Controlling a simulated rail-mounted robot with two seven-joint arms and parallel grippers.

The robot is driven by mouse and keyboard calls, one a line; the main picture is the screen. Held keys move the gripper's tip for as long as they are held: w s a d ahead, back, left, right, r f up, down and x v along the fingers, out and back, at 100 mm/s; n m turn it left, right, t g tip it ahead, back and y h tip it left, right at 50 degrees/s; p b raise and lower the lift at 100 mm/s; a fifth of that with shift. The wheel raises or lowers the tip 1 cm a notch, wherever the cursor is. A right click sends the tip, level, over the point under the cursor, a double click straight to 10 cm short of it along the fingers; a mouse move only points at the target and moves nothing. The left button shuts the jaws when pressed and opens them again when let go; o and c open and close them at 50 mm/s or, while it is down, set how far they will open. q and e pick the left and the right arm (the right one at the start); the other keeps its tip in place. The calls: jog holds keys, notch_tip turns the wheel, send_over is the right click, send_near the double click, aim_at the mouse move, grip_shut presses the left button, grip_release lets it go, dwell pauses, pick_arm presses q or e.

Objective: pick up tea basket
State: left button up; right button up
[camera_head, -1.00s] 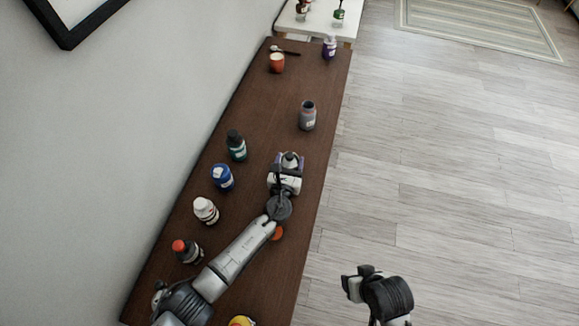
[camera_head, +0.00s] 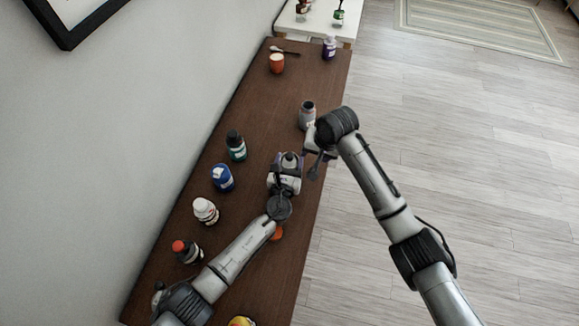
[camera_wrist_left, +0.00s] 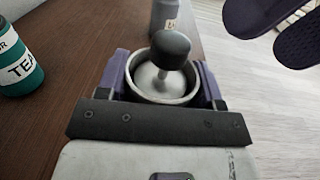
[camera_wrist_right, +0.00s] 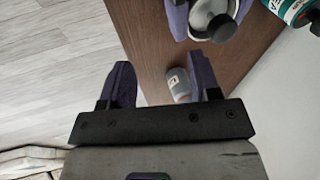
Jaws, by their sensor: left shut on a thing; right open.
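My left gripper (camera_head: 287,162) is shut around a round metal cup (camera_wrist_left: 133,90) on the brown table. A dark knob (camera_wrist_left: 170,47) on a pale domed piece sits inside the cup's rim; this looks like the tea basket, but I cannot be sure. The cup and knob also show at the top of the right wrist view (camera_wrist_right: 212,20). My right gripper (camera_wrist_right: 160,85) is open and empty, over the table's right edge, close to the left gripper and just in front of a grey labelled jar (camera_head: 306,113). The jar's lower right is partly hidden by the right arm in the head view.
Along the wall side stand a dark green bottle (camera_head: 236,145), a blue jar (camera_head: 222,178), a white bottle (camera_head: 205,211) and a red-capped bottle (camera_head: 186,250). An orange cup (camera_head: 277,63) and a purple jar (camera_head: 329,47) stand at the far end.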

aim_at(289, 155)
jog(key=a+r+m+g+h, duration=0.1)
jog(key=a+r+g+h, duration=0.1)
jog(key=a+r, duration=0.65)
jog(key=shift+w+d+f, duration=0.1)
jog(key=shift+d+f, duration=0.1)
jog(key=shift+f, duration=1.5)
jog(key=shift+w+d+f, duration=0.1)
jog(key=shift+d+f, duration=0.05)
jog(key=shift+f, duration=1.5)
jog(key=shift+w+d+f, duration=0.1)
jog(key=shift+d+f, duration=0.1)
jog(key=shift+f, duration=1.5)
grip_shut()
